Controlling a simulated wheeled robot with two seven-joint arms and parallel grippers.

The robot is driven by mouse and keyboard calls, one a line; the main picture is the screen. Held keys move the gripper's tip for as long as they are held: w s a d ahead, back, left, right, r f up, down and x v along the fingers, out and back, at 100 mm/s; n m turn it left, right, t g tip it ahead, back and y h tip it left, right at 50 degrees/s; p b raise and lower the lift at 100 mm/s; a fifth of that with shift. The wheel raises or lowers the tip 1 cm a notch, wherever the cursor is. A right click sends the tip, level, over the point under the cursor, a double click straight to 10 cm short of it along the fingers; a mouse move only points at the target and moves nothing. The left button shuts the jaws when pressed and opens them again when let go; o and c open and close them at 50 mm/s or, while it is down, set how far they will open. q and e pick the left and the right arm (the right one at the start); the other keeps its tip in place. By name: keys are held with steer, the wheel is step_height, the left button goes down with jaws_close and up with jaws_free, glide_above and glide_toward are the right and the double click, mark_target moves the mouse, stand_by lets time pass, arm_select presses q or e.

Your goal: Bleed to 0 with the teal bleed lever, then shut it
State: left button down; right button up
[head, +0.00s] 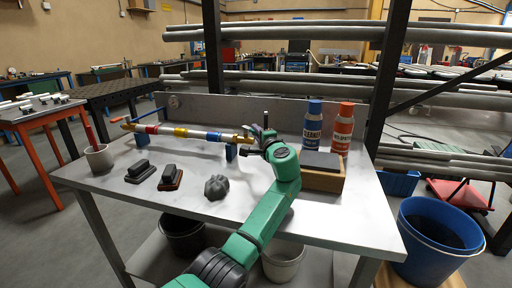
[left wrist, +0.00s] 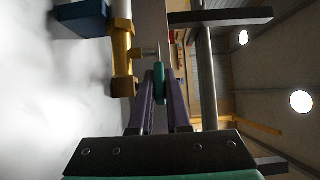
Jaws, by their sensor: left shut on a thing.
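A pipe (head: 192,133) with coloured bands and brass ends lies raised on blue supports across the workbench. Its brass right end (left wrist: 122,50) also shows in the left wrist view, with a short stub. The teal lever (left wrist: 159,80) stands at that stub, seen nearly edge-on. My left gripper (left wrist: 160,100) is shut on the teal lever, with its purple fingers on either side. In the head view my left gripper (head: 264,141) is at the pipe's right end and hides the lever. A small round dial (head: 173,101) is on the back panel; its reading is too small to tell. My right gripper is out of view.
Blue (head: 313,122) and orange (head: 343,127) bottles stand behind a wooden block (head: 321,176), right of my gripper. Two dark blocks (head: 139,171) (head: 171,178), a grey lump (head: 216,187) and a grey cup (head: 98,158) are on the bench. The front bench surface is mostly clear.

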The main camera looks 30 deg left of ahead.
arm_select(q)
steer(key=shift+w+f+n+g+y+b, duration=0.15)
steer(key=shift+w+n+g+y+b, duration=0.05)
steer(key=shift+n+g+y+b, duration=0.25)
steer(key=shift+w+d+n+g+y, duration=0.15)
steer(key=shift+n+g+y, duration=0.1)
steer(key=shift+g, duration=0.2)
steer(key=shift+w+n+g+y, duration=0.15)
steer(key=shift+n+g+y, duration=0.15)
steer(key=shift+r, duration=0.2)
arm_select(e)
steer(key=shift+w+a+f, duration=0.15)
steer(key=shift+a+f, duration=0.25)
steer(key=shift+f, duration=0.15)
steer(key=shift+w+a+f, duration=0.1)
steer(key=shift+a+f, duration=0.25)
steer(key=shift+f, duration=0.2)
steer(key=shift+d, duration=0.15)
arm_select(q)
steer(key=c, duration=0.9)
jaws_free()
steer(key=shift+w, duration=0.1)
steer(key=b+v, duration=0.2)
steer(key=v, duration=1.2)
steer(key=shift+d, duration=0.3)
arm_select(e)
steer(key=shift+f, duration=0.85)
